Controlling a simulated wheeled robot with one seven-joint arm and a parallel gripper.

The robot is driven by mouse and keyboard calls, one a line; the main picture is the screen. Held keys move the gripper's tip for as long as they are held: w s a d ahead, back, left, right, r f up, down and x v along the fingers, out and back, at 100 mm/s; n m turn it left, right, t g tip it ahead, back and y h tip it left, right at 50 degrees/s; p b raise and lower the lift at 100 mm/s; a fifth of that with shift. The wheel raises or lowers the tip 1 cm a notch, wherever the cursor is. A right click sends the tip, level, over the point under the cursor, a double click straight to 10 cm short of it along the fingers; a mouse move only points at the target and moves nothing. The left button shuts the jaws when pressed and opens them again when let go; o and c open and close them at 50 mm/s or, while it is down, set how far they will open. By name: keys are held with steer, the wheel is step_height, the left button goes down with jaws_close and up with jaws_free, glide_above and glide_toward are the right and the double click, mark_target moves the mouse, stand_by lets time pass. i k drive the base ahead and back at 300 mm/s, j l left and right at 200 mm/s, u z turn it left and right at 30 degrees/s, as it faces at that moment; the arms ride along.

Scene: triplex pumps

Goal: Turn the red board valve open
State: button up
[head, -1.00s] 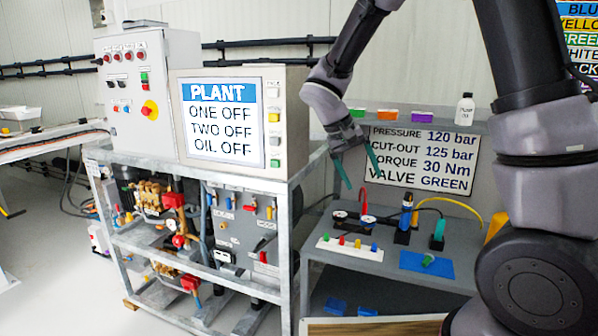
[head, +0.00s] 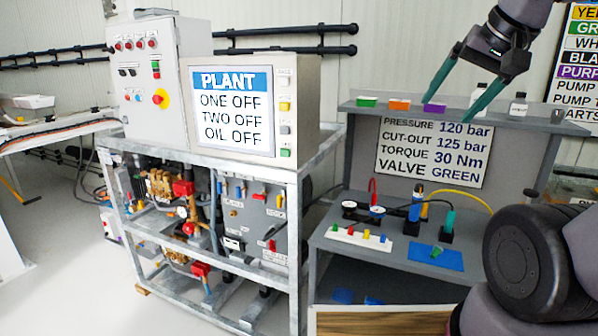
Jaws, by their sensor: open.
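A grey valve board (head: 232,231) is set in the front of the pump frame, with small blue and red handles on it. A red handle (head: 272,245) shows low on its right side; its exact position is too small to read. A white strip (head: 334,233) on the grey bench also carries small coloured pieces, one of them red (head: 350,231). I cannot tell for certain which red piece is the board valve. My gripper (head: 453,107) is open and empty, its green fingers pointing down in front of the bench's upper shelf, well right of the valve board.
The pump frame (head: 299,235) has a galvanised rail and a PLANT screen (head: 232,108) on top. The bench shelf holds green (head: 367,101), orange (head: 400,104) and purple (head: 434,107) blocks and white bottles. A blue mat (head: 420,257) lies on the bench. Open floor lies left.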

mark_target(260, 197)
steer(key=i+j+u, duration=0.15)
steer(key=i+j, duration=0.3)
steer(key=j, duration=0.25)
steer(key=i+j+u, duration=0.1)
steer(key=i+j, duration=0.4)
steer(key=k+z, duration=0.1)
steer(key=z, duration=0.25)
steer(key=i+l+z, duration=0.1)
steer(key=z, duration=0.35)
